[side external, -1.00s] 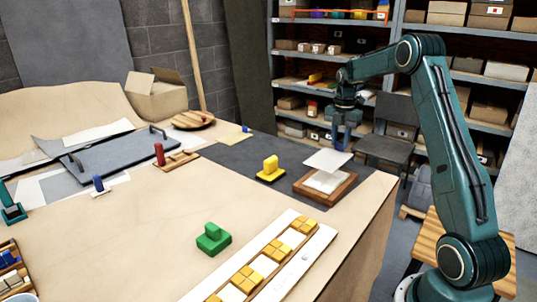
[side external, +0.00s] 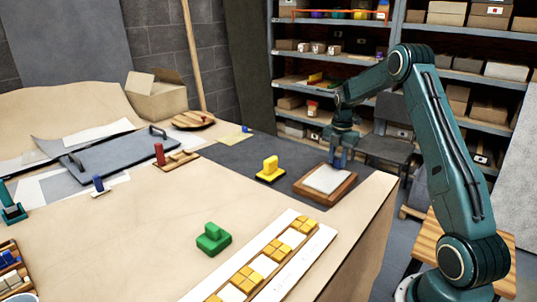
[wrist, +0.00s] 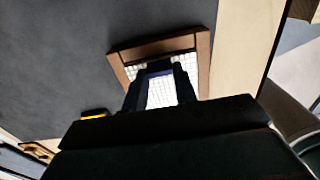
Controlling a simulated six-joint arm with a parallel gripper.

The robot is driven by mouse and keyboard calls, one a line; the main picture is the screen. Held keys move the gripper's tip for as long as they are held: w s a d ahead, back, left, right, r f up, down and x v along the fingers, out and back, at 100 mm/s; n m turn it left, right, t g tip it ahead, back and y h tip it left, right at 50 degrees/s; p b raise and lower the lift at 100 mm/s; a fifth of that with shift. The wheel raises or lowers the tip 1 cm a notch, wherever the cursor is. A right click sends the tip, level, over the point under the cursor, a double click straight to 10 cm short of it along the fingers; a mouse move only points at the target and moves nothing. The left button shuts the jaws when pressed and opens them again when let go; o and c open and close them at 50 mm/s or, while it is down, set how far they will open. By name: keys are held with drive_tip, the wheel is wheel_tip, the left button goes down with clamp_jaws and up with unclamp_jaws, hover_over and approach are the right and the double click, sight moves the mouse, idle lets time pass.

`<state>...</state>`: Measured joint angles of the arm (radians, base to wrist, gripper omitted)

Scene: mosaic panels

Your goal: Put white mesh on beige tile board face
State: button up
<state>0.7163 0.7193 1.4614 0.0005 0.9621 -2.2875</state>
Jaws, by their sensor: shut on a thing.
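The white mesh (side external: 327,179) is a thin pale square sheet. It lies flat over the face of a small board with a brown wooden frame (side external: 311,197), near the table's far right edge. My gripper (side external: 339,164) is low at the sheet's far edge, shut on it. The wrist view shows my gripper (wrist: 162,85) over the framed board (wrist: 203,65), with a pale tile grid inside the frame. The mesh (wrist: 160,93) shows between the fingers. Whether it touches the tiles everywhere cannot be told.
A yellow-handled block (side external: 270,170) stands just left of the board on the dark mat (side external: 235,160). A green-handled block (side external: 213,239) and a long white panel (side external: 309,255) with yellow tiles are nearer. The table edge is close on the right.

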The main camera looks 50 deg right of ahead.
drive_tip(key=shift+f, duration=0.1)
drive_tip(key=o, duration=1)
drive_tip(key=shift+o, duration=0.2)
wheel_tip(320, 180, up, 12)
idle(0.8)
